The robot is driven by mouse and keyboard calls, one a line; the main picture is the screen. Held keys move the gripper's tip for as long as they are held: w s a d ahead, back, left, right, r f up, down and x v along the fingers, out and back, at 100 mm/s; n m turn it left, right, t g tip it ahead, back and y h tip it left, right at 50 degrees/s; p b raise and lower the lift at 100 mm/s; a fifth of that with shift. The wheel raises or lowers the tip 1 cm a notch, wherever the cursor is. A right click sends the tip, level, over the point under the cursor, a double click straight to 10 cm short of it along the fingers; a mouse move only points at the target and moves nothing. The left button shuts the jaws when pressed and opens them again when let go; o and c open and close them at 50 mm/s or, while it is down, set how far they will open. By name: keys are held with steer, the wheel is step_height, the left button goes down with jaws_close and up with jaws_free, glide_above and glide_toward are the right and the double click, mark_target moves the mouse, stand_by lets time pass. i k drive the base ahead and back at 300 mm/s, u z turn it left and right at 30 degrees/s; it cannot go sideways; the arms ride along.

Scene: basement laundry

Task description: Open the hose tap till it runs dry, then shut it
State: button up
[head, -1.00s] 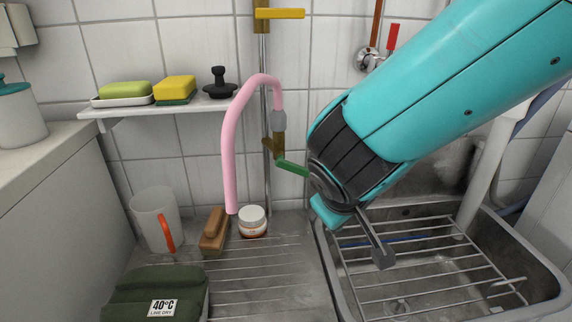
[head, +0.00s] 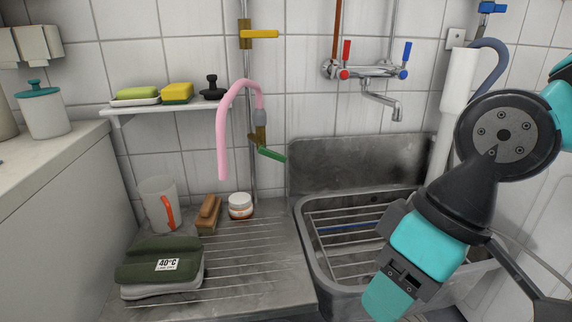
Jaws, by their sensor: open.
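The hose tap (head: 261,133) is a brass valve on the vertical pipe at the back wall. Its green lever (head: 272,154) sticks out to the right and slopes slightly down. A pink hose (head: 222,125) loops up from the tap's grey fitting, and its free end hangs over the drainboard. I see no water at the hose end. My gripper (head: 466,304) is in the lower right, in front of the sink. It is open, well away from the lever, with nothing seen between its fingers. The picture's bottom edge cuts off part of it.
A yellow-lever valve (head: 260,34) is higher on the same pipe. A mixer tap (head: 372,70) with red and blue handles is above the sink (head: 306,240). A soap shelf (head: 175,108) is above.

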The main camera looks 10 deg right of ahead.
mark_target(262, 149)
steer(key=z, duration=2.65)
steer(key=k, duration=1.4)
steer(key=u, duration=1.45)
steer(key=i, duration=1)
